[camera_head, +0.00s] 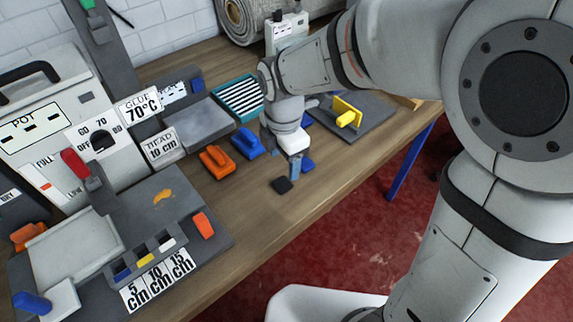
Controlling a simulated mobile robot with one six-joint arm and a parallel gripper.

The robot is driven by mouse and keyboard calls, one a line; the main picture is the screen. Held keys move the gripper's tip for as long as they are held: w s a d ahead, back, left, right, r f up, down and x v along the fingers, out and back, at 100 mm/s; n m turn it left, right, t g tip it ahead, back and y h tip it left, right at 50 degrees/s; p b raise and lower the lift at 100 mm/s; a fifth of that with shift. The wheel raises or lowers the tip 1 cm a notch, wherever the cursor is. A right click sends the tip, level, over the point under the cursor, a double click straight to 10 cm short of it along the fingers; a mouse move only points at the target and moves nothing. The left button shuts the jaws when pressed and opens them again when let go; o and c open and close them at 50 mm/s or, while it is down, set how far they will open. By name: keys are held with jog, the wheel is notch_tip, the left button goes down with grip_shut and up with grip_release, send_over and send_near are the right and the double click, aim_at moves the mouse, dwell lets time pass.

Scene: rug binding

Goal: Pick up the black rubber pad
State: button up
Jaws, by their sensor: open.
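The black rubber pad (282,185) is a small dark square lying flat on the wooden bench (245,205) near its front edge. My gripper (296,170) points down just to the right of the pad and a little behind it in the picture. It is open, and nothing shows between its fingers. The pad is apart from the fingers as far as I can see. A blue piece (307,166) lies right by the fingers, partly hidden by them.
An orange clamp-like block (217,161) and a blue one (247,143) stand left of my gripper. A grey plate with a yellow-handled piece (347,112) is at right. The glue machine (60,125) fills the left. Bare bench lies in front of the blocks.

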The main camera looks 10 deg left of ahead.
aim_at(280, 184)
jog(key=shift+a+f+n, duration=0.35)
jog(key=shift+a+n, duration=0.15)
jog(key=shift+s+a+f, duration=0.1)
jog(key=shift+f, duration=0.25)
jog(key=f, duration=0.7)
jog(key=shift+d, duration=0.2)
jog(key=shift+c, duration=0.2)
